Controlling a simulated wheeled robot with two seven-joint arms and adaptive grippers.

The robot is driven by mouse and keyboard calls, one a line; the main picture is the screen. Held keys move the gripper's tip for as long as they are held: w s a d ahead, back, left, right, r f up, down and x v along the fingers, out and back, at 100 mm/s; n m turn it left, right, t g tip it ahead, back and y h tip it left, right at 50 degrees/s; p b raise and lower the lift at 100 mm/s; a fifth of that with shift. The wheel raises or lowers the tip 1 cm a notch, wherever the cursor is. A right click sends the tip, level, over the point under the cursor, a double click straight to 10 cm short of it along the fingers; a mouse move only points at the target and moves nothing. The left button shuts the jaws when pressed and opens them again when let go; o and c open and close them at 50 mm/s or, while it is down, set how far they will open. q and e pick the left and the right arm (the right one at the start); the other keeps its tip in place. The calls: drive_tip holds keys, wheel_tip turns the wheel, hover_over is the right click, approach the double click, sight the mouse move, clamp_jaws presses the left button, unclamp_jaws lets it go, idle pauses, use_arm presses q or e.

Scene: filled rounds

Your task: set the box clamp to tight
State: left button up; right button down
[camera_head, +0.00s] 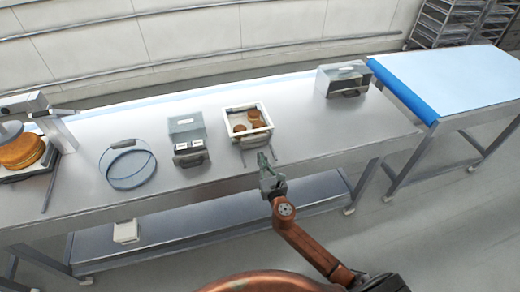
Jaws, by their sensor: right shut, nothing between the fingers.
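A white open box (229,122) with several brown rounds (254,113) in it stands on the steel table. A grey handle-like part (255,141) is at its front edge; I cannot tell whether this is the box clamp or how it is set. My right gripper (264,161) is shut and empty, just in front of that part at the table's front edge. I cannot tell whether they touch. My left gripper is not in view.
A clear-sided box (328,79) stands at back right. The steel table (310,135) is clear right of my gripper.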

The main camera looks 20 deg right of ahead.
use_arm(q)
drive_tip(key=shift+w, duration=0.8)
use_arm(e)
drive_tip(key=shift+s, duration=2.8)
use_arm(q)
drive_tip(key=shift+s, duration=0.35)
use_arm(e)
drive_tip(key=shift+f, duration=0.15)
